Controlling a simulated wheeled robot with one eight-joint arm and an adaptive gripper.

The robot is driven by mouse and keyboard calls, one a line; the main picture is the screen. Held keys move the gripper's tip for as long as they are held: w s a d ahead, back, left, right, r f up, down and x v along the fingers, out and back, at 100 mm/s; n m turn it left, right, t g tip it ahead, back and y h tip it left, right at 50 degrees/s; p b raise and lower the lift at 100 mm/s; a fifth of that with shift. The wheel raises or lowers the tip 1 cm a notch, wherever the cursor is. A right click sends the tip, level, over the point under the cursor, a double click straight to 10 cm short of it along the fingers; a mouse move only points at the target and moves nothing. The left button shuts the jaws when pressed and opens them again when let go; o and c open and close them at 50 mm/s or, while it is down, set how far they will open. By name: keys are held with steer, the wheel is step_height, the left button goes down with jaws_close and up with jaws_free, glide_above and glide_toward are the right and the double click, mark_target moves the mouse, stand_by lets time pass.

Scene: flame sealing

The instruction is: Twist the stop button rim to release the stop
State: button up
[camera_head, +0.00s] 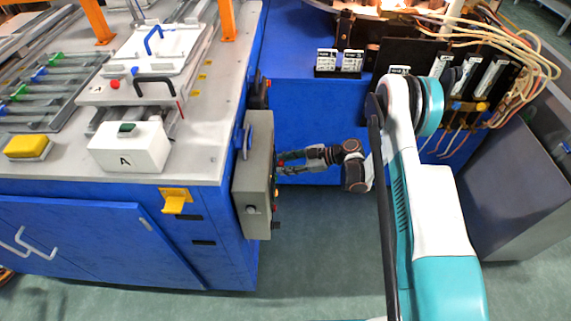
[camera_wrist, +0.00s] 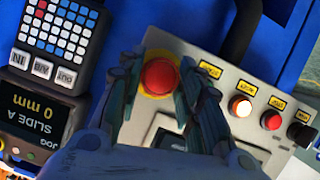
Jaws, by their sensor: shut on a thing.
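The stop button (camera_wrist: 159,76) is a red mushroom cap on a yellow ring, seen in the wrist view on a grey control panel (camera_wrist: 228,82). My gripper (camera_wrist: 157,84) has one finger on each side of the red cap and is shut on its rim. In the head view my gripper (camera_head: 281,163) reaches leftward to the front of the grey control box (camera_head: 254,180) on the side of the blue bench. The button itself is hidden there, and the contact is too small to judge.
Near the button on the panel are a lit white button (camera_wrist: 241,106), a red button (camera_wrist: 271,120) and a black knob (camera_wrist: 300,133). A display reading "SLIDE A 0 mm" (camera_wrist: 36,112) sits at left. Open floor (camera_head: 325,250) lies below my arm.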

steer(key=shift+w+m+g, duration=0.2)
steer(key=shift+m+g, duration=1.5)
steer(key=shift+m, duration=0.7)
steer(key=o, duration=0.8)
steer(key=v, duration=1.2)
steer(key=shift+f, duration=0.15)
